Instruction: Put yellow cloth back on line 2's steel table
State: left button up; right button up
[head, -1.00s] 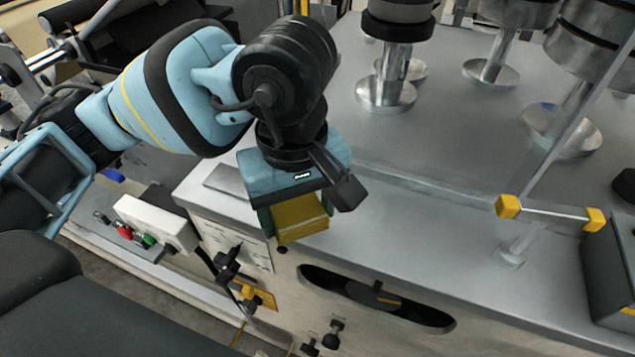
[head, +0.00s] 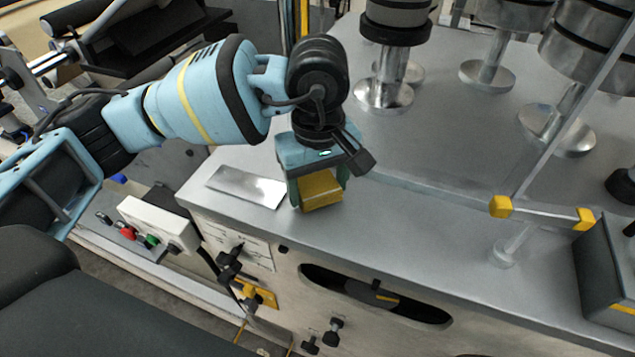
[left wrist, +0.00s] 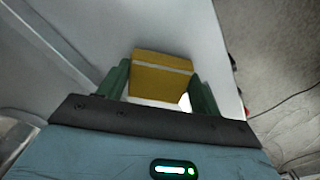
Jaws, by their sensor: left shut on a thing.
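The yellow cloth (head: 321,189) is a folded block with a pale stripe, seen in the wrist view (left wrist: 160,78). My left gripper (head: 318,192) is shut on it, with a green finger on each side, as the left wrist view (left wrist: 160,92) also shows. The cloth is over the front part of the steel table (head: 420,215), near its front edge. I cannot tell whether its underside touches the top. My right gripper is not in view.
A thin metal plate (head: 247,187) lies on the table left of the cloth. Metal cylinders on round feet (head: 384,95) stand behind. A clear panel with yellow clamps (head: 501,206) and a dark box (head: 608,275) are at right. The front strip between is clear.

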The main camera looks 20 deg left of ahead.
pick_arm(q)
jog(key=shift+f, duration=0.25)
jog(key=shift+f, duration=0.1)
jog(key=shift+f, duration=0.15)
jog(key=o, duration=0.9)
